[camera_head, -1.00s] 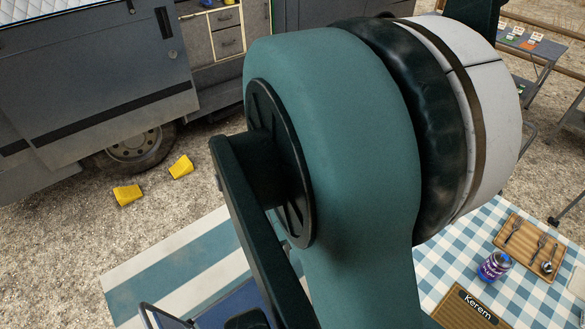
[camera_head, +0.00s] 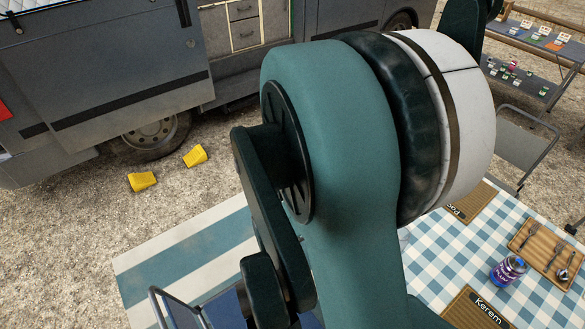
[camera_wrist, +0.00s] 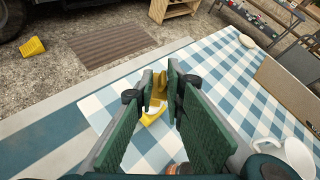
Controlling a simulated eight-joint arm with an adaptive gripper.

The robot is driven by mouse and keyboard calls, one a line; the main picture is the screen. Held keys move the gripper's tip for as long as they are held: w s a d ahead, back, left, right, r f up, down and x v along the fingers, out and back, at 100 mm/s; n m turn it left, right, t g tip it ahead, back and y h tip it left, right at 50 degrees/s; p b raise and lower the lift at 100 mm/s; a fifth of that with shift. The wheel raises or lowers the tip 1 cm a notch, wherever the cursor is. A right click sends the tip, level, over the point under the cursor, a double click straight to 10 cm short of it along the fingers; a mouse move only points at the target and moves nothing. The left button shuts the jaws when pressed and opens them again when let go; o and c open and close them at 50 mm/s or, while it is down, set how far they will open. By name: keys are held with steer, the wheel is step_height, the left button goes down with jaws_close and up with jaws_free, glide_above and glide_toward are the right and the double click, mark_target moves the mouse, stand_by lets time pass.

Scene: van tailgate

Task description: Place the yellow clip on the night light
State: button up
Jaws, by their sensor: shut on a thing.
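My gripper (camera_wrist: 160,88) shows in the wrist view above the checked tablecloth, its dark green fingers closed on a dull yellow piece (camera_wrist: 158,90), which appears to be the yellow clip. A brighter yellow curved shape (camera_wrist: 153,118) shows just below the fingertips. I cannot tell whether it is part of the held piece or a separate thing on the cloth. I cannot make out the night light for certain in either view. In the head view my arm covers the middle, and the gripper is hidden.
The checked table (camera_head: 440,262) bears a purple-labelled jar (camera_head: 507,270), a cutlery tray (camera_head: 525,235) and a "Kerem" board (camera_head: 470,312). The wrist view shows a white jug (camera_wrist: 298,156) and a pale round thing (camera_wrist: 247,41). Yellow wedges (camera_head: 143,181) lie by the van wheel (camera_head: 152,135).

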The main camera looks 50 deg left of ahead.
steer(key=shift+f, duration=0.1)
steer(key=o, duration=0.7)
steer(key=shift+s+r, duration=0.15)
steer(key=shift+r, duration=0.05)
steer(key=p+v, duration=0.1)
steer(key=v, duration=1)
steer(key=shift+s+d+r+p, duration=0.2)
steer(key=shift+d+p, duration=0.1)
steer(key=shift+p, duration=0.1)
